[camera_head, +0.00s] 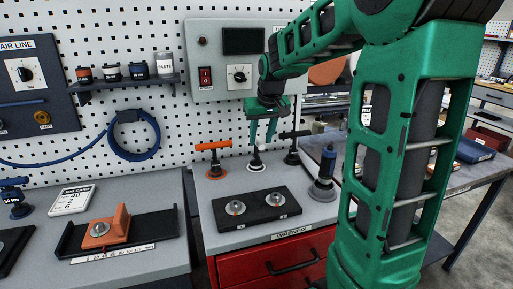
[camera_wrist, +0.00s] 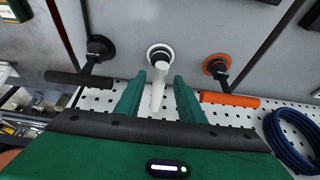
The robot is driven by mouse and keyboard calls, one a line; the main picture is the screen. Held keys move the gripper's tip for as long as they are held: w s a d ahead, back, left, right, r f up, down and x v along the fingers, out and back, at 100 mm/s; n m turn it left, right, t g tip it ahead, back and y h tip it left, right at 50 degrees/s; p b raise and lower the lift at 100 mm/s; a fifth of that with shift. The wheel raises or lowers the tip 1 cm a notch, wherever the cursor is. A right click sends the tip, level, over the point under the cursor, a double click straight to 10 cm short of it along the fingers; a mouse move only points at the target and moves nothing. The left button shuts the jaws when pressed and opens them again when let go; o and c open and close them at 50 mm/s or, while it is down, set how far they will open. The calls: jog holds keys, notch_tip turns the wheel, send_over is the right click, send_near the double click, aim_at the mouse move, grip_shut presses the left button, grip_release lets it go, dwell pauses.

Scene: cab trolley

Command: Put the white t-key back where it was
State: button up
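The white t-key (camera_head: 257,158) stands on the grey trolley top, between an orange t-key (camera_head: 213,160) and a black t-key (camera_head: 293,149). In the wrist view the white t-key (camera_wrist: 158,88) rises from a round dark-and-white base (camera_wrist: 158,54). My gripper (camera_head: 262,138) is above it, pointing down. In the wrist view my gripper (camera_wrist: 160,84) has a finger on each side of the white t-key, with a visible gap to each. The fingers are open and do not appear to touch it. Its lower part is partly hidden in the head view.
A black plate with two round metal fittings (camera_head: 250,209) lies in front. A dark-handled tool (camera_head: 325,175) stands to the right. The orange and black t-keys flank my gripper closely. A pegboard with a grey control box (camera_head: 240,60) rises behind.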

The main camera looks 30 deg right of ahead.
jog(key=d+v, duration=0.1)
jog(key=v, duration=0.5)
jog(key=s+a+f+m+g, duration=0.1)
jog(key=s+f, duration=0.3)
jog(key=s, duration=0.6)
jog(key=s+a+f+m+g+y, duration=0.1)
jog(key=s+f, duration=0.3)
jog(key=s, duration=0.6)
jog(key=s+a+f+m+g, duration=0.1)
jog(key=s+f, duration=0.4)
jog(key=s, duration=0.6)
jog(key=shift+a+g, duration=0.7)
jog(key=shift+a, duration=0.25)
jog(key=shift+s+f, duration=0.15)
